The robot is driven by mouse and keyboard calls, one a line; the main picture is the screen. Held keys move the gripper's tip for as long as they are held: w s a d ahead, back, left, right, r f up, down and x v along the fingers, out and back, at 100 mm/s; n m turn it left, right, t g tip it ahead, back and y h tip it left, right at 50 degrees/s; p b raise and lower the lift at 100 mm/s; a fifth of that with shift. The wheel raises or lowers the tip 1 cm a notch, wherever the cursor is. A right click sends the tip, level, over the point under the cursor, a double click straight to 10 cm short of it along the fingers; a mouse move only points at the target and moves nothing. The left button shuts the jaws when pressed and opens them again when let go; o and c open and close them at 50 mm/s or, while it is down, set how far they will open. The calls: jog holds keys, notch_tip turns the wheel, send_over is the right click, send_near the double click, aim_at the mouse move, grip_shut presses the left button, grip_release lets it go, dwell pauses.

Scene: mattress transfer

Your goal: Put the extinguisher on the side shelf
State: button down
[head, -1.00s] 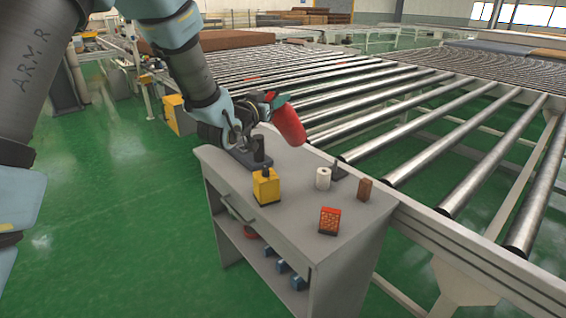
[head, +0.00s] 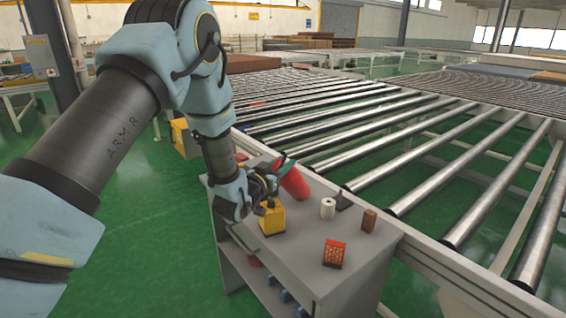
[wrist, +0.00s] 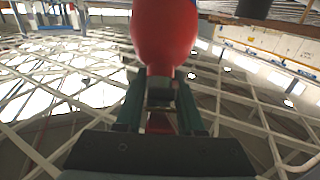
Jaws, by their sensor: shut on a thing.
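Whether the extinguisher touches the shelf top cannot be told. My arm hides the shelf's far left corner.
On the shelf top stand a yellow box (head: 271,219), a white roll (head: 327,208), a brown block (head: 369,220) and a red-orange box (head: 333,254). A roller conveyor (head: 440,160) runs along the shelf's right side. Bare top lies between the yellow and red-orange boxes.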

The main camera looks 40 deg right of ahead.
dwell(0.3)
jog(key=c, duration=0.9)
grip_release()
jog(key=shift+f, duration=0.1)
jog(key=o, duration=0.4)
